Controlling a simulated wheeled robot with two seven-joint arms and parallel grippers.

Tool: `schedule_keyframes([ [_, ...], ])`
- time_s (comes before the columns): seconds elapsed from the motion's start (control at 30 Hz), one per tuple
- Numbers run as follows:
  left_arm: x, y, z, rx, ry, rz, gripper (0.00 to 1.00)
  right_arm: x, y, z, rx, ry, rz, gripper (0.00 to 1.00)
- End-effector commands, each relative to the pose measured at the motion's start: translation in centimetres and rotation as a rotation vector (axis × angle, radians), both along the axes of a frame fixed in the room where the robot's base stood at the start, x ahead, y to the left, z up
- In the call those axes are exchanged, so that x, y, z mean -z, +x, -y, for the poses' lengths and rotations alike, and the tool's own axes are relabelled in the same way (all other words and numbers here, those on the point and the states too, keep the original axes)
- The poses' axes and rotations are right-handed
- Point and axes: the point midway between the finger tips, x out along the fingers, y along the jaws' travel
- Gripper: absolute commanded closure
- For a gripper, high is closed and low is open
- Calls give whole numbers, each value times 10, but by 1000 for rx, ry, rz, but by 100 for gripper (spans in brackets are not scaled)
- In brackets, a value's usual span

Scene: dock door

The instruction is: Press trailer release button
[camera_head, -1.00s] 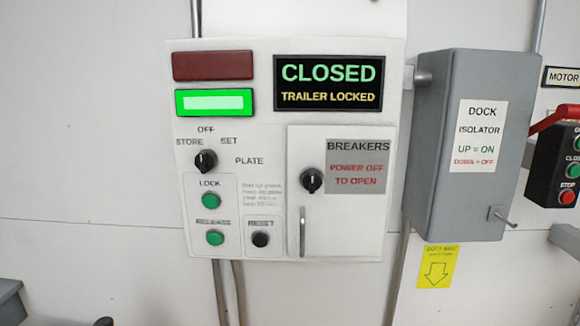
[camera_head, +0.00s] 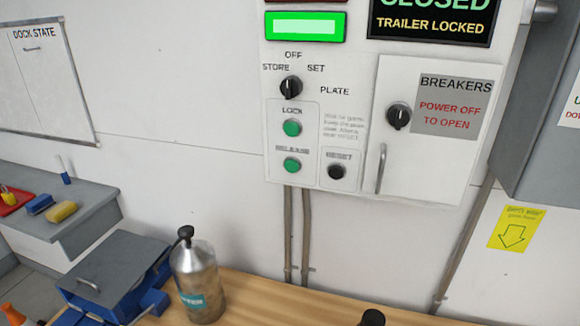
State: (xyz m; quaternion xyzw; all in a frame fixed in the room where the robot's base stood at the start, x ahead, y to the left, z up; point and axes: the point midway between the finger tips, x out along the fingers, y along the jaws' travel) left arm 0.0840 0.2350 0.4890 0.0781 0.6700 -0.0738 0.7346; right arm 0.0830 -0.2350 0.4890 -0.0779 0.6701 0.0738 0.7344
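The white control panel (camera_head: 350,160) is on the wall in the upper middle of the head view. Its green RELEASE button (camera_head: 292,165) sits at the lower left of the panel, under the green LOCK button (camera_head: 292,128). The black RESET button (camera_head: 336,172) is to its right. The display (camera_head: 430,22) reads CLOSED, TRAILER LOCKED, with its top cut off. The indicator (camera_head: 305,27) at the upper left is lit green. Neither of my grippers is in view.
A wooden surface (camera_head: 260,300) lies below the panel, with a metal bottle (camera_head: 198,280) on it and a blue-and-grey box (camera_head: 115,272) at its left. A grey counter (camera_head: 90,208) stands at the left. The grey isolator box (camera_head: 540,130) juts out at the right.

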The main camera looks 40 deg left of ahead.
Motion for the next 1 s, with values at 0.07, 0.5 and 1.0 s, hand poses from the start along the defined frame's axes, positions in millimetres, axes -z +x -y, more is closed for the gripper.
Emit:
schedule_keyframes([
  [0.07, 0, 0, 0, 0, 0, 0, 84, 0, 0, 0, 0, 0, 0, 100],
  [0.5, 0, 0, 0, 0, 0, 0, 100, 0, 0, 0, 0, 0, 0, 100],
  [1.0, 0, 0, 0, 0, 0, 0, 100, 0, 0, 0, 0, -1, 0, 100],
])
